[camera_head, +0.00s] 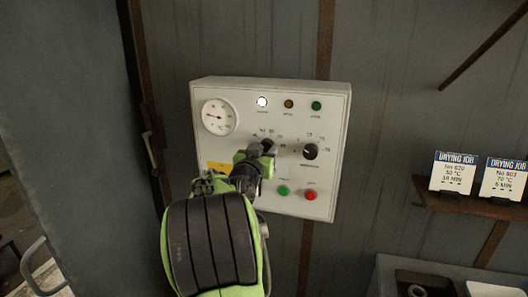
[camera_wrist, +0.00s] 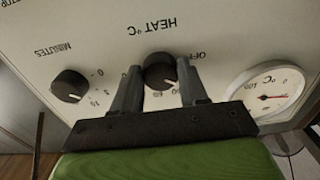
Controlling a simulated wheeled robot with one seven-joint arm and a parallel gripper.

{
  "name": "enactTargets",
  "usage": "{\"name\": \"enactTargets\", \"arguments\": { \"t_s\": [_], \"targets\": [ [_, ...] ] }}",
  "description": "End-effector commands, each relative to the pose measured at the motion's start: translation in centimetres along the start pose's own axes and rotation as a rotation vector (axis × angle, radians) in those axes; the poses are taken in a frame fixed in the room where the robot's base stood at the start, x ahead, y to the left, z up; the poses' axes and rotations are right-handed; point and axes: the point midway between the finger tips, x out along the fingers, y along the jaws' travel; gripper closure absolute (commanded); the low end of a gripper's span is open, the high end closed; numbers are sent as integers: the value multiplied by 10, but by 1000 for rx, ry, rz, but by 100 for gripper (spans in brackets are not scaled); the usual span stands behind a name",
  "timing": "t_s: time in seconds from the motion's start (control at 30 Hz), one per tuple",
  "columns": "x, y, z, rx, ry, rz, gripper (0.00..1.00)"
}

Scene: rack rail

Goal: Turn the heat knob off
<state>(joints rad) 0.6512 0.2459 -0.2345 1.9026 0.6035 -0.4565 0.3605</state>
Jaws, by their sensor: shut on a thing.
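The white control panel (camera_head: 240,88) hangs on the wall in the head view. The dark heat knob (camera_wrist: 160,72) is in the middle of the wrist view, where the panel appears upside down. My gripper (camera_wrist: 161,66) is shut on the heat knob, with one finger on each side of it. The knob's white mark points to the lower right of that picture, towards the numbers and away from the OFF label (camera_wrist: 190,55). In the head view my gripper (camera_head: 266,151) hides most of the heat knob.
The minutes knob (camera_head: 310,151) is right of the heat knob in the head view. A round dial gauge (camera_head: 219,117) is at upper left. The white lamp (camera_head: 262,102) is lit. Green (camera_head: 283,191) and red (camera_head: 310,195) buttons sit below. Job cards (camera_head: 453,172) stand on a right-hand shelf.

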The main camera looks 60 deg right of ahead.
Motion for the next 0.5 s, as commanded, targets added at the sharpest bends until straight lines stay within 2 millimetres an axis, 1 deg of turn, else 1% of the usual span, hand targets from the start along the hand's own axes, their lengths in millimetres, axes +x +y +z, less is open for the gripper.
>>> {"name": "enactTargets", "arguments": {
  "t_s": [0.27,0.5],
  "targets": [
    [0,0,0,-28,0,-1,88],
    [0,0,0,-153,2,-1,88]
  ]
}}
